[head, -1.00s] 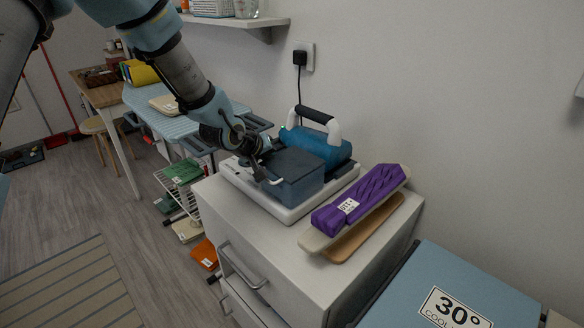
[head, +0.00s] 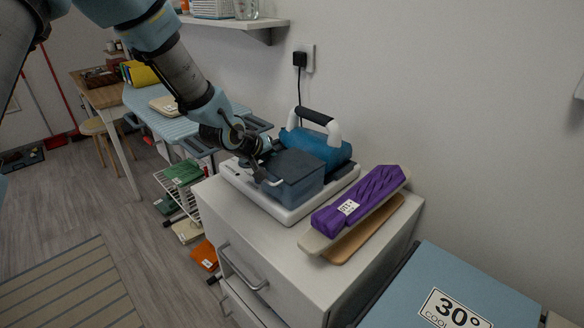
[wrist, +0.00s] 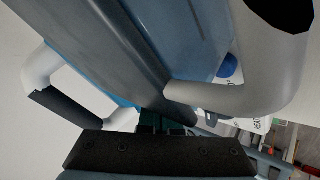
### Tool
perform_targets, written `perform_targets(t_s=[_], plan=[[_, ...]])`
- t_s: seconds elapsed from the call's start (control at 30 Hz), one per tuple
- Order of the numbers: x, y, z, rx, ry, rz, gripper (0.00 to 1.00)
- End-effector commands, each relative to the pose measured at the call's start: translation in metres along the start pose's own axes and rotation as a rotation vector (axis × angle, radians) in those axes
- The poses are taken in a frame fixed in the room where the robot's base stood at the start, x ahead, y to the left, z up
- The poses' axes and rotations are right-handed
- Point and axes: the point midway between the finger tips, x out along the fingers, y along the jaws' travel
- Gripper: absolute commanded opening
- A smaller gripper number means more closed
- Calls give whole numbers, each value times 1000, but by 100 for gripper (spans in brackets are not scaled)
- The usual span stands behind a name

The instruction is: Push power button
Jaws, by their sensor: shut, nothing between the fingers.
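A steam-station-like appliance with a white base (head: 292,213), a blue-grey box and a blue body under a black-and-white handle (head: 315,117) stands on the cabinet. My gripper (head: 262,174) is shut and empty, low beside the left side of the blue-grey box (head: 297,178). I cannot tell whether it touches the box or base. In the wrist view, a small round blue part (wrist: 228,66), possibly the power button, shows beside a white curved handle, partly hidden. My gripper's dark fingers (wrist: 165,125) are at the bottom of that view, apart from the blue part in the picture.
A purple-covered sleeve board (head: 362,205) lies right of the appliance on the white cabinet (head: 290,262). A plug and cord (head: 300,60) are on the wall behind. A blue ironing board (head: 150,110) stands to the left. A blue box (head: 450,280) is at the front right.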

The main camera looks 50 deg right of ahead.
Motion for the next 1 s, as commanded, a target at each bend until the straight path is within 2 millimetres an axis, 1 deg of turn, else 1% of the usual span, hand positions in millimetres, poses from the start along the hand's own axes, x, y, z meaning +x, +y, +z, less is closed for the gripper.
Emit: perform_targets(t_s=[0.63, 1.0], plan=[[-41, 30, -30, 0, 1, 1, 0], [-42, 31, -30, 0, 1, 1, 0]])
